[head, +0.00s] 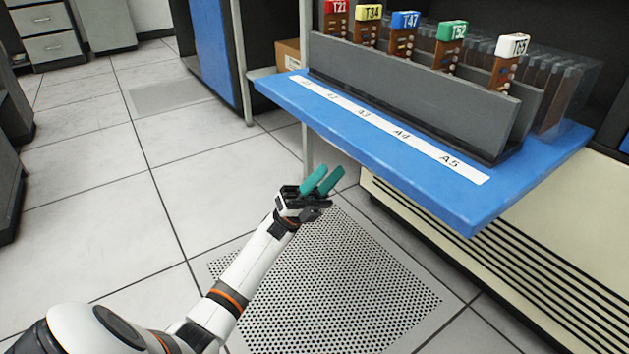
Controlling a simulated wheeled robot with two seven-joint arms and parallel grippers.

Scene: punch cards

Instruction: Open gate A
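No part carries a readable "gate A" label, so I cannot tell which part is the gate. A grey rack (400,90) stands on a blue shelf (370,137), behind a white label strip (380,124) whose clearest marks are A4 and A5. Upright brown cards with coloured tops stand in the rack: red T21 (336,7), yellow T34 (368,13), blue T47 (405,20), green T52 (451,32) and white T55 (513,45). My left gripper (329,173) has teal fingers, is open and empty, and is in front of and below the shelf edge. My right gripper is out of view.
A clear case (572,95) with dark slots stands behind the rack's right end. A cream vented cabinet (470,240) is below the shelf. A cardboard box (288,55) is behind its left end. The tiled floor at left is clear.

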